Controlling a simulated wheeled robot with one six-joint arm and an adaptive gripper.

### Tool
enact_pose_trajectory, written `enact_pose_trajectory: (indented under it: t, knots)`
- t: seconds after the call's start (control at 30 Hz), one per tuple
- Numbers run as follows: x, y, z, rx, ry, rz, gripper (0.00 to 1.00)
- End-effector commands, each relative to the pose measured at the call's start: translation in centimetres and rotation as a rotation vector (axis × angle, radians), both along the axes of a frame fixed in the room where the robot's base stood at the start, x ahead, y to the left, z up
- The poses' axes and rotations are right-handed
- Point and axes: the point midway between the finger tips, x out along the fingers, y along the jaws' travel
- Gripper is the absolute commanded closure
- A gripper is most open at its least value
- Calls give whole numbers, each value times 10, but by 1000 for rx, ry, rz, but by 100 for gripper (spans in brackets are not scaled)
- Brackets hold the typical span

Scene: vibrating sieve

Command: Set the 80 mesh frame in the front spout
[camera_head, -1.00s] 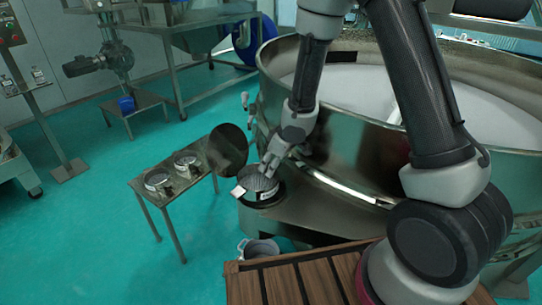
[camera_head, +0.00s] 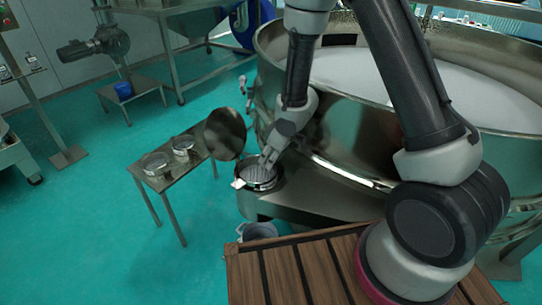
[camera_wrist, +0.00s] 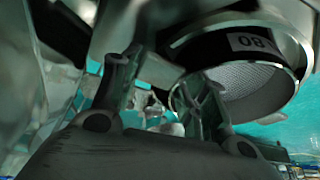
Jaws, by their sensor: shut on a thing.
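The 80 mesh frame (camera_head: 260,178) is a round steel ring with grey mesh. In the head view it is at the front spout (camera_head: 277,199) of the big sieve and looks low in its opening; I cannot tell if it is fully seated. In the wrist view the frame (camera_wrist: 255,92) is at upper right, its "80" label upside down on a dark band. My gripper (camera_head: 268,161) is shut on the frame's edge from above. The fingers (camera_wrist: 165,95) show in the wrist view, but the exact contact is hidden.
A round metal cover (camera_head: 225,134) stands open left of the spout. Two more mesh frames (camera_head: 156,164) (camera_head: 183,146) sit on a small steel table (camera_head: 172,181). A grey bucket (camera_head: 260,231) stands below the spout. The sieve drum (camera_head: 355,130) rises close behind my gripper.

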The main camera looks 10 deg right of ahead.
Motion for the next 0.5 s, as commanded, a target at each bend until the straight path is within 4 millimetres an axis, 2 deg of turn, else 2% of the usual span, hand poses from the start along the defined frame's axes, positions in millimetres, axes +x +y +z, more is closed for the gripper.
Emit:
enact_pose_trajectory:
  t: [0.03,0.5]
  knots:
    - [0,-7,-5,0,8,-16,84]
    - [0,-7,-11,1,8,-15,82]
